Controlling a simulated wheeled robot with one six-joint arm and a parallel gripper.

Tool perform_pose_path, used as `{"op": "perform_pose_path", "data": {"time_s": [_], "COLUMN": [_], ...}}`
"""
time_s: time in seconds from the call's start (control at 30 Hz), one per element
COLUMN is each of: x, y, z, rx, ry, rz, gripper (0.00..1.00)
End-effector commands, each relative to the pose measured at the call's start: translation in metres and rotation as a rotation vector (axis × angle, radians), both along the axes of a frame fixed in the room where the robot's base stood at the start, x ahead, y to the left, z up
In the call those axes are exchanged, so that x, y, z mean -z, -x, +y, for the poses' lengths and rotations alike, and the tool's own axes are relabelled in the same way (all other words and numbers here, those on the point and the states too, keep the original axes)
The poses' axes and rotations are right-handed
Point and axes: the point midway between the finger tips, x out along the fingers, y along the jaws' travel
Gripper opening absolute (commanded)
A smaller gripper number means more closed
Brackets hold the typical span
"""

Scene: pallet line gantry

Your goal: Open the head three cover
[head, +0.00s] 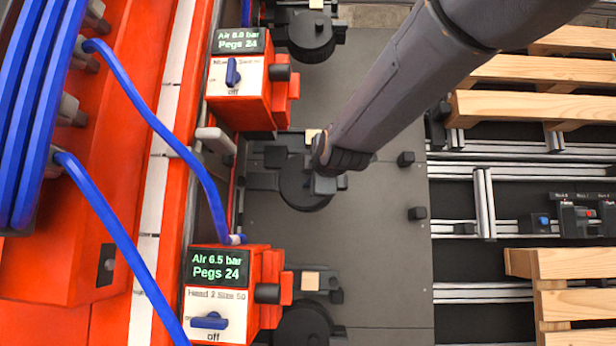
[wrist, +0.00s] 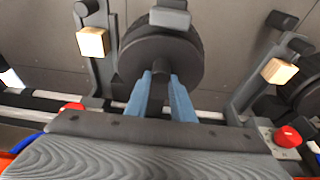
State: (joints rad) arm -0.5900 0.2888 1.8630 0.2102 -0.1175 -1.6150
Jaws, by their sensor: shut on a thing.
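The round dark cover (wrist: 186,52) fills the middle of the wrist view. In the head view it (head: 299,196) lies beside the upper red control box, partly hidden under my arm. I take it as the head three cover; the upper box's label is too blurred to confirm the number. My gripper (wrist: 161,82) has its two blue-grey fingers at the cover's near edge, shut on a small dark knob there. The cover looks down flat. In the head view the fingers are hidden by my wrist.
Blue hoses (head: 120,245) hang at left. Wooden pallets (head: 540,72) lie right. Another round cover (head: 311,36) sits at the top.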

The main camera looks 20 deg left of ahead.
Motion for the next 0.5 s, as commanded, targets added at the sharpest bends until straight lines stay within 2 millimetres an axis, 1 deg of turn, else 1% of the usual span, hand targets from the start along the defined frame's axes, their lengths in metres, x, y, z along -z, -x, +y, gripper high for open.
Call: {"op": "perform_pose_path", "data": {"time_s": [0.03, 0.2, 0.5], "x": [-0.0018, -0.0025, -0.002], "y": [0.0033, 0.0076, 0.0081], "z": [0.0022, 0.0047, 0.0054], "rx": [-0.002, -0.004, -0.004], "ry": [0.0, 0.001, 0.002], "rz": [0.001, 0.001, 0.001], "gripper": [0.06, 0.06, 0.06]}}
